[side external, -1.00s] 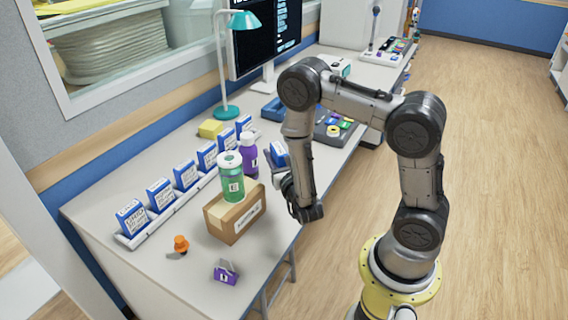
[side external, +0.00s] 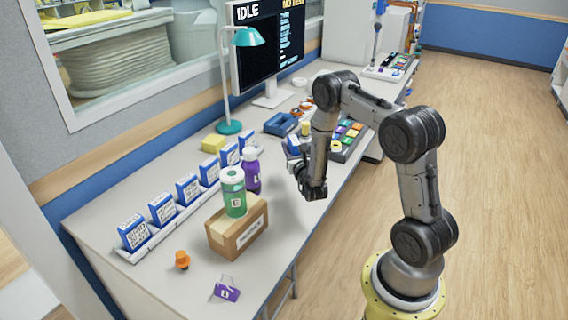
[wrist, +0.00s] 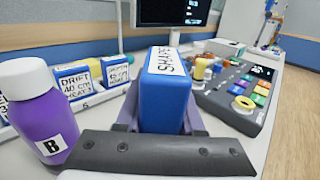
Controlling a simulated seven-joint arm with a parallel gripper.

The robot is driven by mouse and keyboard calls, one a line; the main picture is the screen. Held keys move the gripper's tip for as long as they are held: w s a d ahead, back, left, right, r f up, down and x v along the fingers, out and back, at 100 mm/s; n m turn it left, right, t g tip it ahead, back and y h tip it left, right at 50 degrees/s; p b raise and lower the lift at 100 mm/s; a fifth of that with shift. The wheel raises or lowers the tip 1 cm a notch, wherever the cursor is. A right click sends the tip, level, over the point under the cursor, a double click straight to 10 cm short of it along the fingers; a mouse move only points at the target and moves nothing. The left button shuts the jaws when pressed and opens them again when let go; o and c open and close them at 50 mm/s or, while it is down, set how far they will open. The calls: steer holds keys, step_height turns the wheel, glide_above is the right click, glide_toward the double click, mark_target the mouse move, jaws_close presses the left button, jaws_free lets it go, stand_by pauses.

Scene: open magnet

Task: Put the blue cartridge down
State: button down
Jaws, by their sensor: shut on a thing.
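My gripper (side external: 297,168) is shut on a blue cartridge (wrist: 165,100) with a white label reading "SHAPE…", held between its two greyish jaws. In the side external view the cartridge (side external: 293,145) is small and partly hidden by my wrist, above the bench's right side. I cannot tell whether its lower end touches anything. Several other blue cartridges (side external: 188,189) with white labels stand in a row on a white rack (side external: 150,244) along the wall.
A purple bottle (wrist: 39,110) stands left of my gripper. A button panel (wrist: 240,96) lies to the right. A teal lamp (side external: 229,127) and monitor (side external: 266,50) stand behind.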

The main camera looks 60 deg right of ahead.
steer(key=w+d+f, duration=0.1)
steer(key=f, duration=0.1)
steer(key=w+d+f, duration=0.1)
steer(key=w+f, duration=0.1)
steer(key=w+d+f, duration=0.1)
steer(key=f, duration=0.1)
steer(key=shift+w+d, duration=0.1)
steer(key=shift+w, duration=0.2)
steer(key=shift+w+f, duration=0.1)
steer(key=shift+f, duration=1.55)
steer(key=shift+f, duration=0.1)
steer(key=c, duration=0.5)
jaws_free()
